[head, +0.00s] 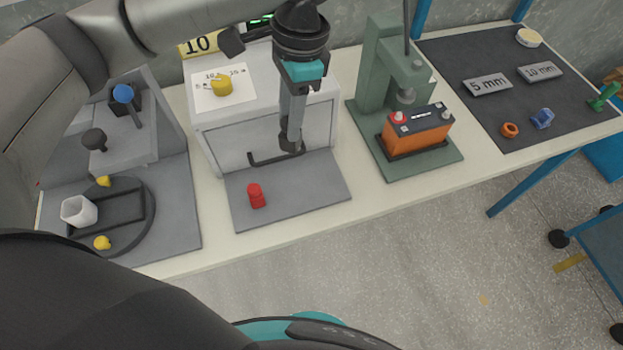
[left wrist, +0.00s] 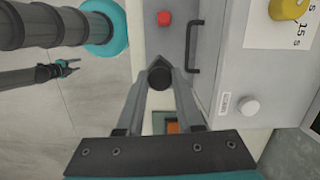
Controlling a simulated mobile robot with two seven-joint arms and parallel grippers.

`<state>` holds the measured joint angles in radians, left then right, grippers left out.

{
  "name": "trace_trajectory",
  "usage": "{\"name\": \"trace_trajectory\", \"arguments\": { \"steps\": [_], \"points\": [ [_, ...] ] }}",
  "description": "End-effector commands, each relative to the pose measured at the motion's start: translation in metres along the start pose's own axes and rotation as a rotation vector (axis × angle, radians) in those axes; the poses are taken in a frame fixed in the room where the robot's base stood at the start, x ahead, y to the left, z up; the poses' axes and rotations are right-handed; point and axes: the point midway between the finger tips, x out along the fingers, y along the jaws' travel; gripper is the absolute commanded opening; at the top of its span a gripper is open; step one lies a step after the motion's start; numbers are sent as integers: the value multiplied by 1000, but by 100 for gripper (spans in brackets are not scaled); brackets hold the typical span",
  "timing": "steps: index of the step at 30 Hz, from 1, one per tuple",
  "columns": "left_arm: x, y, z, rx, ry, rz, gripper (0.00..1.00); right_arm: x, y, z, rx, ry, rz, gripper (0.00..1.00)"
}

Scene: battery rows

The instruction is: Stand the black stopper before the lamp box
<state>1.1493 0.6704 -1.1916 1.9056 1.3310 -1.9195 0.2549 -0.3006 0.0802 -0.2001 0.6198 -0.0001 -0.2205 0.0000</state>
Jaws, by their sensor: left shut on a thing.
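My left gripper (head: 291,148) points down over the grey mat (head: 322,186) in front of the lamp box (head: 322,120). It is shut on the black stopper (left wrist: 160,77), whose round dark end shows between the fingertips in the left wrist view. In the head view the stopper is hard to tell from the fingertips. I cannot tell whether it touches the mat. The lamp box has a dial sheet, a yellow knob (head: 221,85) and a door handle (head: 264,160) just beside the gripper. My right gripper (left wrist: 69,65) shows small and far off in the left wrist view.
A red stopper (head: 256,196) stands on the mat, left of the gripper. A green press (head: 383,75) with an orange battery (head: 418,138) is to the right. A grey fixture (head: 128,150) with a round black frame is at left. The mat's front right part is clear.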

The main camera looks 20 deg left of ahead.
Motion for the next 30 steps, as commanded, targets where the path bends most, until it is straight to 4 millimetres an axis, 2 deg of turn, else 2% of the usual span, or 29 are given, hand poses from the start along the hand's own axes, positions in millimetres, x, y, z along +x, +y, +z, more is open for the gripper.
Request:
{"name": "trace_trajectory", "arguments": {
  "steps": [1,9,18,26,30],
  "points": [
    [-5,0,-3,89,-1,-10,0,-9,0,-1,0,0,0,50],
    [-14,-2,-17,575,1,-83,0,-34,0,-4,0,1,0,50],
    [-22,-2,-27,1041,0,-154,0,-58,1,-6,0,2,0,50],
    [-22,-2,-31,1227,0,-184,0,-66,1,-7,0,2,0,50],
    [-3,-2,-34,1245,-2,-183,0,-62,1,-6,0,2,0,50]
  ]
}}
